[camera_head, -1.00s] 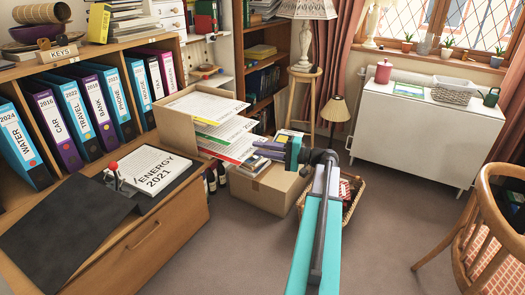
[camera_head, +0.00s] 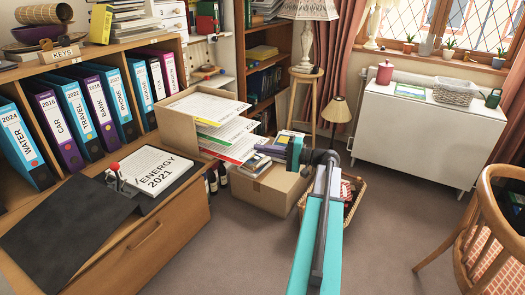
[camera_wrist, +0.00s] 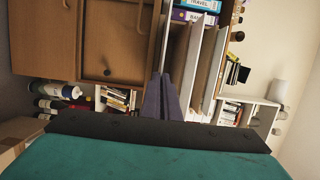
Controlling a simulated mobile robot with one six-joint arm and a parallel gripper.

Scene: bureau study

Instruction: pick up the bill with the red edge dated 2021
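Several bills with coloured edges stick out of an open cardboard file box (camera_head: 178,133) on the left cabinet in the head view. A bill with a red edge (camera_head: 222,154) lies low in the fanned stack, but its date is too small to read. A black lever-arch file lies open with a top sheet (camera_head: 160,172) reading "ENERGY 2021". My gripper (camera_wrist: 165,78) shows in the wrist view as two dark fingers close together, with nothing visible between them.
Labelled binders (camera_head: 75,110) stand in the shelf behind the open file. A closed carton (camera_head: 268,190) with books on it and a wicker basket (camera_head: 352,198) stand on the floor near my arm. A wooden chair (camera_head: 485,225) is at the right. Floor between is clear.

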